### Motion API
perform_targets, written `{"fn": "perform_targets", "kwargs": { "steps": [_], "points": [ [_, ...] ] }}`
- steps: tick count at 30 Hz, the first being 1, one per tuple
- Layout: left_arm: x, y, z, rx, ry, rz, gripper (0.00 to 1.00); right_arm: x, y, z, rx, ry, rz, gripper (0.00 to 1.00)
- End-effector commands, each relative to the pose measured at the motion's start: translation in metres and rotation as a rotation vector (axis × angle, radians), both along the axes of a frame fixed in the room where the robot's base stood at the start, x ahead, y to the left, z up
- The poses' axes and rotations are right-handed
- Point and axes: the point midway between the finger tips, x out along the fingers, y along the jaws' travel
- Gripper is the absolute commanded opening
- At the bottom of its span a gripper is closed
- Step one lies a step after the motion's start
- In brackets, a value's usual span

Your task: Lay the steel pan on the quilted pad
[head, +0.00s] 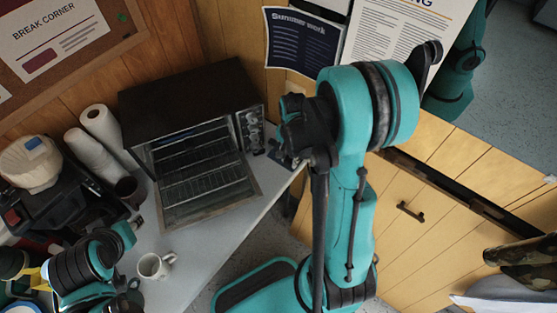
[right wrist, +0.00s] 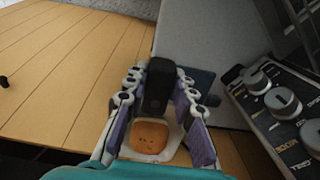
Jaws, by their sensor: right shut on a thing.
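My right gripper (head: 292,150) is at the counter's corner, right of the oven. In the right wrist view its purple-padded fingers (right wrist: 160,100) are shut around an upright black handle (right wrist: 157,88). A pale pan-like piece with an orange-brown filling (right wrist: 150,137) shows between the fingers; I take it and the handle for the steel pan. The pan cannot be made out in the head view. A dark blue patch, seemingly the quilted pad (right wrist: 204,80), shows just beyond the handle, mostly hidden. Contact between pan and pad cannot be told. My left gripper (head: 125,303) is at the bottom left, its fingers unclear.
The toaster oven (head: 190,95) stands with its door down and racks showing. Its knobs (right wrist: 283,103) are close on the right in the right wrist view.

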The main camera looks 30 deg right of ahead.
Motion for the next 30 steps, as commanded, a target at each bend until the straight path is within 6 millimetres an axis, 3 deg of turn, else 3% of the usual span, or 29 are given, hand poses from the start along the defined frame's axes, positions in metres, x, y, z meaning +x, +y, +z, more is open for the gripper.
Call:
{"fn": "perform_targets", "kwargs": {
  "steps": [3,9,14,21,30],
  "points": [
    [0.0,0.0,-0.011,0.0,0.0,0.0,0.35,0.026,0.009,-0.02,0.0,0.0,0.004,0.0],
    [0.0,0.0,-0.017,0.0,0.0,0.0,0.35,0.05,0.017,-0.032,0.0,0.0,0.002,0.0],
    [0.0,0.0,-0.022,0.0,0.0,0.0,0.35,0.053,0.018,-0.042,0.0,0.0,0.001,0.0],
    [0.0,0.0,-0.037,0.0,0.0,0.0,0.35,0.052,0.017,-0.074,0.0,0.0,0.001,0.0],
    [0.0,0.0,-0.037,0.0,0.0,0.0,0.35,0.052,0.017,-0.075,0.0,0.0,0.001,0.0]
  ]
}}
